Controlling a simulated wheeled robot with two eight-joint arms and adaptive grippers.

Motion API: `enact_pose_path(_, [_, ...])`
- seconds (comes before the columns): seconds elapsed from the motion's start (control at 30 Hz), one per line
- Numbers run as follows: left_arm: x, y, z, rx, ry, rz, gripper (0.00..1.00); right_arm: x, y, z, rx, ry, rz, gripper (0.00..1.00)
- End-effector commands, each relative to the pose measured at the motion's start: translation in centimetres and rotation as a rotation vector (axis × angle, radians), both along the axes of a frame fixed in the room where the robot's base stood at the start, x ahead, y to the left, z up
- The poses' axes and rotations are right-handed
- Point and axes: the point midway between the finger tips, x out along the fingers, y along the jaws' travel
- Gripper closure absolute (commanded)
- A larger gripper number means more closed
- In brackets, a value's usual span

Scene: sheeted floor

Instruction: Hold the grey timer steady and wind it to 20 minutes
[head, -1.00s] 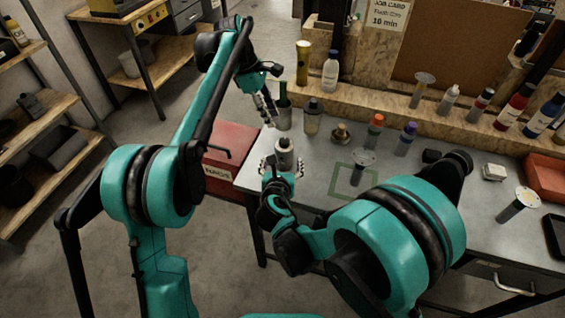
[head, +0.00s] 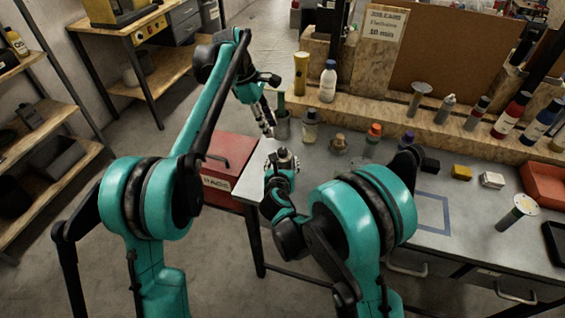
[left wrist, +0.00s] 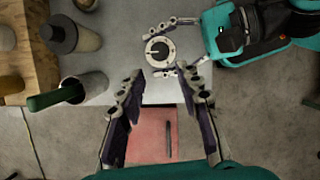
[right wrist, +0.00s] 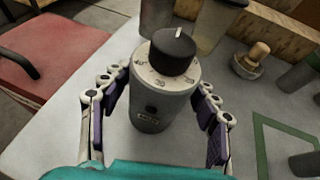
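The grey timer (head: 284,157) stands upright near the bench's left end. In the right wrist view the timer (right wrist: 163,108) has a black knob (right wrist: 173,50) with a white pointer toward the far side; 20, 30 and 40 show on the near side of the dial. My right gripper (right wrist: 164,82) has one finger on each side of the timer body, with narrow gaps visible, so it looks open around it. My left gripper (head: 267,130) is open and empty, above and beyond the timer. The left wrist view shows the timer dial (left wrist: 160,52) just beyond its fingertips.
A cup with a green handle (left wrist: 68,92) and a bottle (head: 310,128) stand close to the left gripper. A brass-coloured stamp (head: 339,143) and coloured-cap bottles stand farther right. A red box (head: 226,160) is beside the bench.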

Motion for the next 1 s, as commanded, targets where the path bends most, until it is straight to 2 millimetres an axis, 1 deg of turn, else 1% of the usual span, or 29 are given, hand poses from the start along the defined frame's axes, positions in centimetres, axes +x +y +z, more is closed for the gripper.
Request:
enact_pose_path(0.03, [0.0,0.0,0.0,0.0,0.0,0.0,0.66,0.0,0.0,0.0,0.0,0.0,0.0,0.6])
enact_pose_path(0.07, [0.0,0.0,0.0,0.0,0.0,0.0,0.66,0.0,0.0,0.0,0.0,0.0,0.0,0.68])
enact_pose_path(0.1, [0.0,0.0,0.0,0.0,0.0,0.0,0.66,0.0,0.0,0.0,0.0,0.0,0.0,0.79])
enact_pose_path(0.13, [0.0,0.0,0.0,0.0,0.0,0.0,0.66,0.0,0.0,0.0,0.0,0.0,0.0,0.83])
enact_pose_path(0.17, [0.0,0.0,0.0,0.0,0.0,0.0,0.66,0.0,0.0,0.0,0.0,0.0,0.0,0.83])
enact_pose_path(0.2, [0.0,0.0,0.0,0.0,0.0,0.0,0.6,0.0,0.0,0.0,0.0,0.0,0.0,0.83])
enact_pose_path(0.23, [0.0,-0.1,0.0,0.002,0.001,0.0,0.52,0.0,0.0,0.0,0.0,0.0,0.0,0.83])
enact_pose_path(0.27, [0.0,-0.2,0.1,0.009,0.001,0.0,0.51,0.0,0.0,0.0,0.0,0.0,0.0,0.83])
enact_pose_path(0.37, [-0.2,-1.3,0.5,0.081,0.004,0.009,0.51,0.0,0.0,0.0,0.0,0.0,0.0,0.83])
enact_pose_path(0.5, [-0.5,-3.2,1.8,0.236,-0.012,0.044,0.51,0.0,0.0,0.0,0.0,0.0,0.0,0.83])
enact_pose_path(0.6, [-0.6,-4.0,2.6,0.313,-0.034,0.068,0.51,0.0,0.0,0.0,0.0,0.001,0.0,0.83])
enact_pose_path(0.67, [-0.6,-4.1,2.7,0.338,-0.042,0.078,0.51,0.0,0.0,0.0,0.0,0.0,0.0,0.83])
enact_pose_path(0.77, [-0.6,-4.2,1.7,0.35,-0.046,0.084,0.51,0.0,0.0,0.0,0.0,0.0,0.0,0.83])
enact_pose_path(0.87, [-0.6,-4.1,-0.1,0.349,-0.046,0.084,0.51,0.0,0.0,0.0,0.0,0.0,0.0,0.83])
enact_pose_path(1.0, [-0.6,-4.1,-3.1,0.348,-0.046,0.083,0.51,0.0,0.0,0.0,0.0,0.0,0.0,0.83])
